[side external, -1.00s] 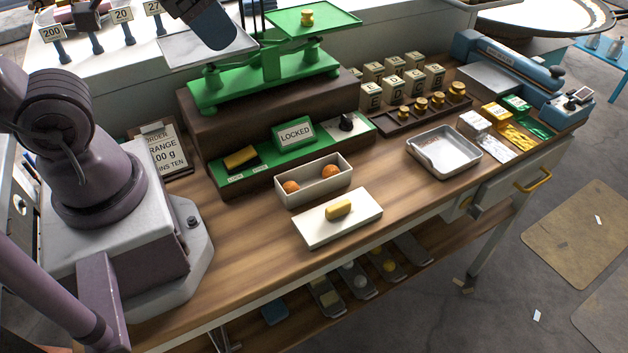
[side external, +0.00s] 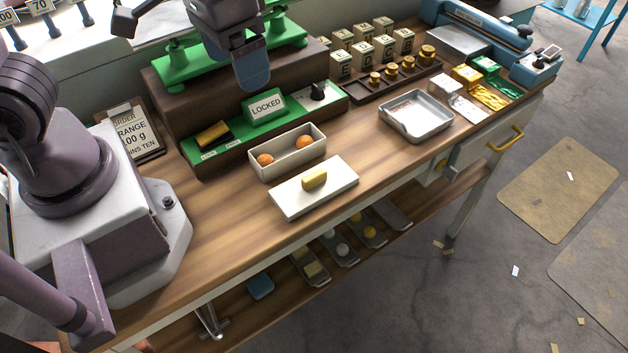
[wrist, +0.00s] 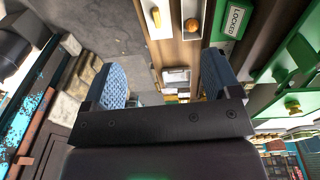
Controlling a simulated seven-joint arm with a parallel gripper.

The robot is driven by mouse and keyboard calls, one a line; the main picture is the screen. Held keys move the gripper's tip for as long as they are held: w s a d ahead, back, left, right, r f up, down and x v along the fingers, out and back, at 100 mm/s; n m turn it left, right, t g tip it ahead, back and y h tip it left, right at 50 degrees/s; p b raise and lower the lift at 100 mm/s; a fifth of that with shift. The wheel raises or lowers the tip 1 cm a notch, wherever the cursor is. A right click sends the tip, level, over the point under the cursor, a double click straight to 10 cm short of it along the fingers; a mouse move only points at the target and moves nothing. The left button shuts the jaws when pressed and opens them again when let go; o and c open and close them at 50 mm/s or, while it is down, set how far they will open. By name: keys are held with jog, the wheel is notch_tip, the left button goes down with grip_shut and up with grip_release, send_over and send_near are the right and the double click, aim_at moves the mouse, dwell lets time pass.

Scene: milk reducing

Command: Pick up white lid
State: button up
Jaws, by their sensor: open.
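My gripper (side external: 253,72) is above and behind the box, near the LOCKED sign, apart from the lid. In the wrist view my gripper (wrist: 164,80) has its two blue pads wide apart with nothing between them. The lid (wrist: 165,30) and the box (wrist: 203,8) show at the top of that view.
A green balance scale (side external: 180,62) and the green LOCKED sign (side external: 266,105) stand behind the box. A metal tray (side external: 416,116) lies to the right, with lettered blocks and brass weights behind it. Bare wood (side external: 225,215) lies left of the lid.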

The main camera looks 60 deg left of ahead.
jog(key=w+d+f+n+g+y, duration=0.1)
jog(key=w+d+f+n, duration=0.15)
jog(key=f+n, duration=0.2)
jog(key=w+d+f+n+g+y, duration=0.1)
jog(key=w+d+f+n, duration=0.1)
jog(key=w+f+n, duration=0.3)
jog(key=n+t, duration=0.1)
jog(key=n, duration=0.7)
send_over(315, 175)
jog(key=f, duration=0.9)
jog(key=shift+s+d+f, duration=0.35)
jog(key=shift+d+f, duration=0.05)
jog(key=shift+w+a+f, duration=0.1)
jog(key=shift+a+f, duration=0.05)
jog(key=shift+f, duration=0.8)
jog(key=shift+w+a+f, duration=0.1)
jog(key=shift+f, duration=0.9)
jog(key=shift+w+a+f, duration=0.1)
jog(key=shift+a+f, duration=0.05)
jog(key=shift+f, duration=0.8)
jog(key=c, duration=1)
